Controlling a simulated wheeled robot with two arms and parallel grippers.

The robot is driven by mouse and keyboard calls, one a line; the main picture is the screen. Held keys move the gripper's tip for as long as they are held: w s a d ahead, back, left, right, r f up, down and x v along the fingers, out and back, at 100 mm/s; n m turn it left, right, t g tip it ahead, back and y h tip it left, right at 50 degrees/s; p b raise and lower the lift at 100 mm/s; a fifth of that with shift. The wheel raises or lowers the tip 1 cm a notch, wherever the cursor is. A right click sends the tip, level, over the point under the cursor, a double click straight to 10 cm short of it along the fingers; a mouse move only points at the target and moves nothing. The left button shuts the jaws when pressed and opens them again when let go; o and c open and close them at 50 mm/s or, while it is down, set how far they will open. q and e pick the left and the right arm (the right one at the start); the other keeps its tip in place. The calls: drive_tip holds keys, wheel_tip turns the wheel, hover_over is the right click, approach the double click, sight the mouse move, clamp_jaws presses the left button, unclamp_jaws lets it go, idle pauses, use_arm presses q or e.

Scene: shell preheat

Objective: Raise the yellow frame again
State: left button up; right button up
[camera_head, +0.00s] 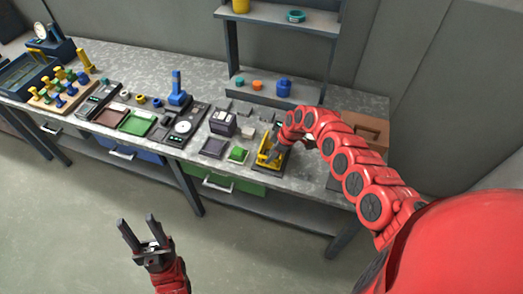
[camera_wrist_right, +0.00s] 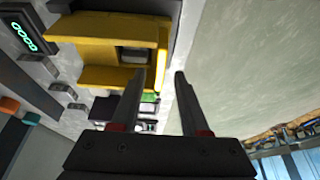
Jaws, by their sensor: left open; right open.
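The yellow frame (camera_head: 266,154) stands on a dark base on the workbench, right of the middle, partly hidden by my right arm in the head view. In the right wrist view the yellow frame (camera_wrist_right: 115,48) fills the upper left, with a grey block showing in its opening. In the head view the right gripper (camera_head: 279,151) is small and partly hidden at the frame. My left gripper (camera_head: 138,233) is open and empty over the floor, in front of the bench.
A brown box (camera_head: 361,130) is behind my right arm. A shelf (camera_head: 272,97) with small coloured parts rises at the back. A green digit display (camera_wrist_right: 20,36) sits near the frame.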

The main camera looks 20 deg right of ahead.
drive_tip(key=shift+w+a+f, duration=0.1)
drive_tip(key=shift+f, duration=0.25)
drive_tip(key=shift+r, duration=0.1)
drive_tip(key=shift+c, duration=0.6)
clamp_jaws()
idle(0.6)
